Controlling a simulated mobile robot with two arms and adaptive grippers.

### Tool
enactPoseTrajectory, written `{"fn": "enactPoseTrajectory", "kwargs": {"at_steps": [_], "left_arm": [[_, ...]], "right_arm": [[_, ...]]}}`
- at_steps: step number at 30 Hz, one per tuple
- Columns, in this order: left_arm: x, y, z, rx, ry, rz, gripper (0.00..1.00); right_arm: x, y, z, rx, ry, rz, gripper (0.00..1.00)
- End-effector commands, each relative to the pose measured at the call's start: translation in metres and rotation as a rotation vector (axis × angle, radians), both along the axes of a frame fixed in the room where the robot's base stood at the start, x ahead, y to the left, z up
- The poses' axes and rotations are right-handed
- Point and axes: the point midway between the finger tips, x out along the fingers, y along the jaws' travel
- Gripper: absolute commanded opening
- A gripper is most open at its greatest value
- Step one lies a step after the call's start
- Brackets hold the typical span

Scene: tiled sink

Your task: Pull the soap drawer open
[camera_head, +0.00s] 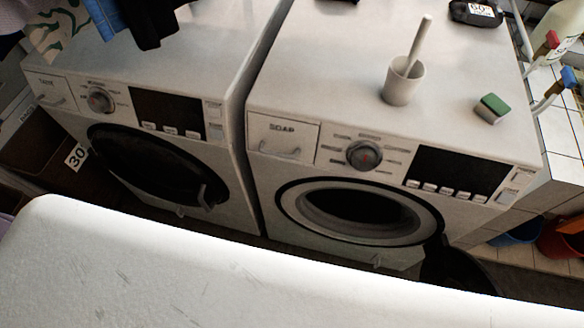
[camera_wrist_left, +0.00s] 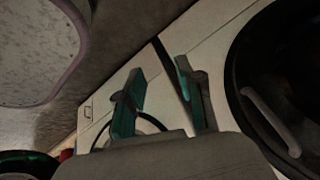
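The soap drawer (camera_head: 283,137), marked "SOAP", is at the upper left of the right washing machine's front (camera_head: 440,222). It looks shut, flush with the panel, with a small curved handle (camera_head: 280,149) below the label. My left gripper (camera_wrist_left: 159,68) shows only in the left wrist view. Its two teal fingers are apart with nothing between them, and parts of the washing machine fronts lie behind. The soap drawer cannot be made out in that view. My right gripper is in neither view.
The left washing machine (camera_head: 185,60) has a similar drawer (camera_head: 50,90) and a closed dark door (camera_head: 145,160). A cup with a brush (camera_head: 402,85) and a green-topped sponge (camera_head: 491,108) stand on the right machine. Its round door stands open. Clothes hang upper left.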

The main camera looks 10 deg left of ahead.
Motion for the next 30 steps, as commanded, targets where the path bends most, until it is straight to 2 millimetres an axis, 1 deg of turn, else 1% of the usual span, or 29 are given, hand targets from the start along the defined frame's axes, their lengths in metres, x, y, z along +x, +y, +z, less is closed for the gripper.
{"fn": "enactPoseTrajectory", "kwargs": {"at_steps": [1, 5, 6, 8, 11, 12, 14, 15, 17, 18, 20, 21, 24, 27, 30], "left_arm": [[0.016, 0.009, 0.008, 0.016, -0.050, -0.029, 0.37], [0.053, 0.026, 0.036, 0.059, -0.176, -0.116, 0.37], [0.065, 0.031, 0.046, 0.074, -0.217, -0.147, 0.37], [0.083, 0.037, 0.063, 0.097, -0.281, -0.196, 0.37], [0.113, 0.044, 0.098, 0.140, -0.399, -0.293, 0.37], [0.126, 0.046, 0.115, 0.159, -0.453, -0.339, 0.37], [0.145, 0.047, 0.144, 0.193, -0.540, -0.422, 0.37], [0.158, 0.045, 0.167, 0.220, -0.606, -0.489, 0.37], [0.177, 0.038, 0.208, 0.266, -0.718, -0.610, 0.37], [0.186, 0.029, 0.237, 0.298, -0.796, -0.704, 0.37], [0.194, 0.011, 0.281, 0.344, -0.912, -0.852, 0.37], [0.196, -0.003, 0.308, 0.370, -0.981, -0.948, 0.37], [0.189, -0.036, 0.358, 0.423, -1.115, -1.151, 0.37], [0.179, -0.059, 0.388, 0.452, -1.197, -1.288, 0.37], [0.173, -0.071, 0.402, 0.468, -1.237, -1.356, 0.37]], "right_arm": [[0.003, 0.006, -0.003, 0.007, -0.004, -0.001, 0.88], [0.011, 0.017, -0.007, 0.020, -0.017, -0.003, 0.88], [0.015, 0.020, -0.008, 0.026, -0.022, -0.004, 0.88], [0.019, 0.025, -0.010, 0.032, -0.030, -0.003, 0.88], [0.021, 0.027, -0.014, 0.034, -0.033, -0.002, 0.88], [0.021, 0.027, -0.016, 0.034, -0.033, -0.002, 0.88], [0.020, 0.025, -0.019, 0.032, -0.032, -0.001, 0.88], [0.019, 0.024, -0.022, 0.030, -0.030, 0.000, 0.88], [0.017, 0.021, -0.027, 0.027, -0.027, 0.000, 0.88], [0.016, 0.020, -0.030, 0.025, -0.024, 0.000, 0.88], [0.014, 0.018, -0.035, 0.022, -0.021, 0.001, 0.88], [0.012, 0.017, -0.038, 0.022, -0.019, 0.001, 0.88], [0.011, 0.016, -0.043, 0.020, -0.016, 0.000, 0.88], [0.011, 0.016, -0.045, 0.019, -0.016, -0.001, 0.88], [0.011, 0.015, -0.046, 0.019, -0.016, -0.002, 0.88]]}}
